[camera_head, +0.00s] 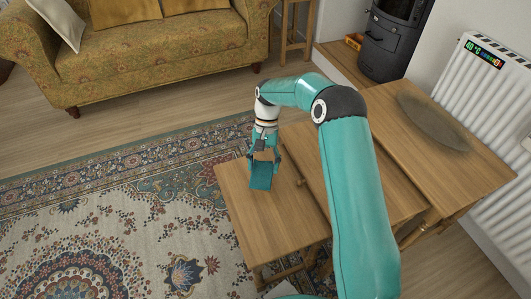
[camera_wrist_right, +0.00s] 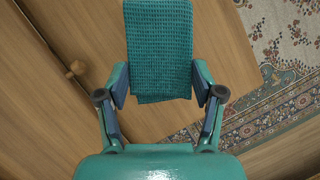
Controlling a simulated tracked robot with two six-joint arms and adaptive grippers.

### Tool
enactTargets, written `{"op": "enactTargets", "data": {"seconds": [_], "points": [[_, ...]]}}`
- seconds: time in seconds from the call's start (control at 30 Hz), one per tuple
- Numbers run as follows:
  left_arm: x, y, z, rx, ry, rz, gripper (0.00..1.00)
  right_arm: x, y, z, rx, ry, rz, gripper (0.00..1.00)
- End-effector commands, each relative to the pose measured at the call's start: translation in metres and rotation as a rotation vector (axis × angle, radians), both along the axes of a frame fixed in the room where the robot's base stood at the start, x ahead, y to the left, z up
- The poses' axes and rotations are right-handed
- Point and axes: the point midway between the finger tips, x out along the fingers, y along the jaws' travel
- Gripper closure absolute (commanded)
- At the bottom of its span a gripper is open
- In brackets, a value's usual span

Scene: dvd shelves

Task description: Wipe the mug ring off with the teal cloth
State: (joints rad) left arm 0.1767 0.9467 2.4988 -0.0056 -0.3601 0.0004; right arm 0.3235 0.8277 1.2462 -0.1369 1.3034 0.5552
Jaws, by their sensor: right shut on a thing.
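The teal cloth (camera_head: 261,176) is in my right gripper (camera_head: 264,152), over the back part of the left wooden table (camera_head: 265,215). In the right wrist view the folded, ribbed cloth (camera_wrist_right: 158,45) sits between the two fingers of the right gripper (camera_wrist_right: 160,86), which is shut on it. The cloth seems to be at or just above the tabletop; I cannot tell whether it touches. I see no mug ring on the bare wood; it may be hidden under the cloth or my arm. My left gripper is not in view.
Two more wooden tables stand to the right, stepping up; the farthest (camera_head: 480,172) bears a flat grey oval (camera_head: 432,122). A small wooden knob (camera_wrist_right: 77,68) shows beside the cloth. A patterned rug (camera_head: 120,215), sofa (camera_head: 150,52), stove (camera_head: 395,35) and radiator (camera_head: 495,85) surround them.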

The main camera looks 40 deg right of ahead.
Motion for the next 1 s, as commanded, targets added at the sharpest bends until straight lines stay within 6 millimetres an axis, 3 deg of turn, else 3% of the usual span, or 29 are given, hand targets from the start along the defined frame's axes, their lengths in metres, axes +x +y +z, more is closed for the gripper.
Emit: {"op": "enactTargets", "data": {"seconds": [0.2, 0.67, 0.83, 1.0], "points": [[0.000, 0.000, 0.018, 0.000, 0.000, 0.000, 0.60, -0.002, -0.003, 0.021, 0.000, 0.001, -0.006, 0.71], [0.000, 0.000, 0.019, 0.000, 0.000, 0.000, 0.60, -0.002, -0.002, 0.023, 0.001, -0.001, 0.002, 0.71], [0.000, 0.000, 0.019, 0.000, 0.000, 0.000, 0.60, 0.005, 0.027, 0.041, 0.003, -0.008, 0.158, 0.71], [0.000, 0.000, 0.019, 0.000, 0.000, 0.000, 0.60, 0.010, 0.077, 0.075, 0.005, -0.013, 0.452, 0.71]]}}
